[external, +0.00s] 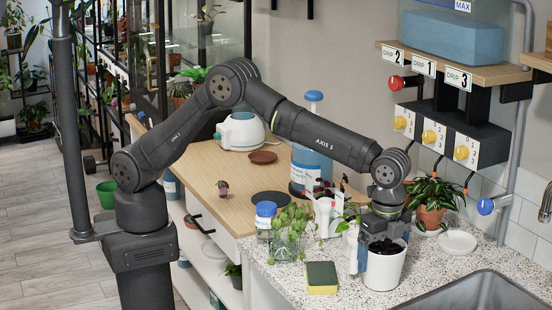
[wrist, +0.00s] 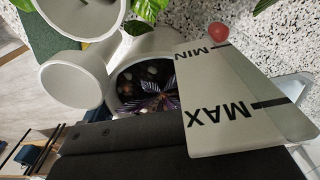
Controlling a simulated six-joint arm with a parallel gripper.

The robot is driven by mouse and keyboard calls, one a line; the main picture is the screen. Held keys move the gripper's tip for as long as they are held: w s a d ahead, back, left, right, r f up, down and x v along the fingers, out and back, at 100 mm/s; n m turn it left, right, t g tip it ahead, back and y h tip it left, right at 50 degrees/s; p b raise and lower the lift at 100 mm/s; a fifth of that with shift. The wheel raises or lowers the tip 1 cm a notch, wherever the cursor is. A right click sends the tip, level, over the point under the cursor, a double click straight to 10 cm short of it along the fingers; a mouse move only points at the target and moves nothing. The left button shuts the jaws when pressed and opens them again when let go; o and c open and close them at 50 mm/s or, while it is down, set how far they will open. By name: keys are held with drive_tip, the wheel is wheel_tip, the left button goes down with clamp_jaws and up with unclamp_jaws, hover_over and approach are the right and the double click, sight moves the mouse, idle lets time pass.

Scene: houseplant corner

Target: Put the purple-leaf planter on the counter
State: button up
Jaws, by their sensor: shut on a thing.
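The purple-leaf planter (external: 384,272) is a white pot with dark purple leaves at the front of the speckled counter (external: 415,275), left of the sink. My gripper (external: 376,244) points down at its rim and is shut on it. The pot looks upright; I cannot tell whether its base touches the counter. In the wrist view the planter's purple leaves (wrist: 150,88) show inside a pale rim, partly covered by a dark part of my gripper and a pale panel marked MIN and MAX (wrist: 240,100).
A yellow-green sponge (external: 322,278) and a leafy plant in a glass (external: 286,246) stand to the left. A white saucer (external: 457,242) and a terracotta-potted plant (external: 432,205) are behind right. The sink (external: 480,295) is at front right.

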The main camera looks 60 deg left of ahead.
sight(383, 250)
drive_tip(key=shift+f, duration=0.1)
drive_tip(key=o, duration=1.1)
drive_tip(key=shift+c, duration=0.2)
wheel_tip(383, 250, up, 12)
